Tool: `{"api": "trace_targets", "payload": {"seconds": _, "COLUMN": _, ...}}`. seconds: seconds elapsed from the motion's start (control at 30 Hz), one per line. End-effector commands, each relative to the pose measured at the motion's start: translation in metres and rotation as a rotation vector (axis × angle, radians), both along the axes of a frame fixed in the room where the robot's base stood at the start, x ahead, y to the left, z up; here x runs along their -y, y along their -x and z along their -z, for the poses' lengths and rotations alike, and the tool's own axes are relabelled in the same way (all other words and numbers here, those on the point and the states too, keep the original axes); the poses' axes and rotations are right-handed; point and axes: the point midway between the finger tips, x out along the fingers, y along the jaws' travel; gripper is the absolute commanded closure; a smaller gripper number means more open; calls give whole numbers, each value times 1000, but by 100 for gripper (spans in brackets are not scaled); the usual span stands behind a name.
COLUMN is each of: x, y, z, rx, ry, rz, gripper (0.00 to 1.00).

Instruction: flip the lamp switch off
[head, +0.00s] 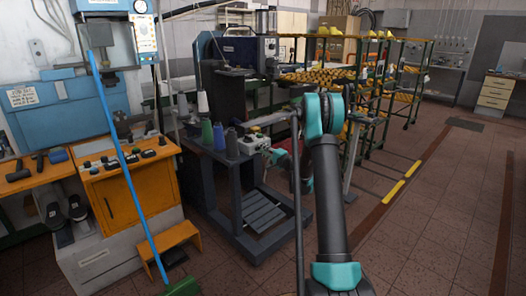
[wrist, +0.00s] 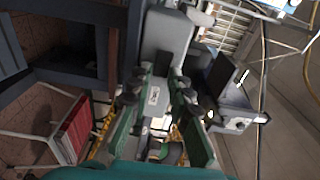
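I cannot pick out a lamp switch for certain. A small pale control box (head: 254,143) with knobs or buttons sits on the right end of the dark machine stand in the head view. My gripper (head: 281,157) is just right of this box, largely hidden behind my arm. In the wrist view my gripper (wrist: 160,88) is open, with its two fingers apart. A grey housing (wrist: 166,38) with a small white label lies beyond and between the fingers. I see no contact with it. A dark unit (wrist: 236,122) with a small knob is to its right.
Thread cones (head: 219,137) stand on the dark stand (head: 246,220), left of the box. A thin grey pole (head: 299,220) rises in front of the stand. An orange console (head: 130,185) is at left. Racks of yellow lasts (head: 318,76) stand behind.

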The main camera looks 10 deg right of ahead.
Motion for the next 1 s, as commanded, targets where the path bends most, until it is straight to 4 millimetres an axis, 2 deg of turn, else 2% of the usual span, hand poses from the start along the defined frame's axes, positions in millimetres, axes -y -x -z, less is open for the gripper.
{"api": "trace_targets", "payload": {"seconds": 0.03, "x": 0, "y": 0, "z": 0, "rx": 0, "ry": 0, "rz": 0, "gripper": 91}}
{"api": "trace_targets", "payload": {"seconds": 0.1, "x": 0, "y": 0, "z": 0, "rx": 0, "ry": 0, "rz": 0, "gripper": 99}}
{"api": "trace_targets", "payload": {"seconds": 0.13, "x": 0, "y": 0, "z": 0, "rx": 0, "ry": 0, "rz": 0, "gripper": 100}}
{"api": "trace_targets", "payload": {"seconds": 0.37, "x": -1, "y": 1, "z": 0, "rx": 0, "ry": 0, "rz": 13, "gripper": 100}}
{"api": "trace_targets", "payload": {"seconds": 0.8, "x": -8, "y": 7, "z": 0, "rx": 1, "ry": 1, "rz": 278, "gripper": 100}}
{"api": "trace_targets", "payload": {"seconds": 1.0, "x": -7, "y": 8, "z": 0, "rx": 0, "ry": 0, "rz": 326, "gripper": 100}}
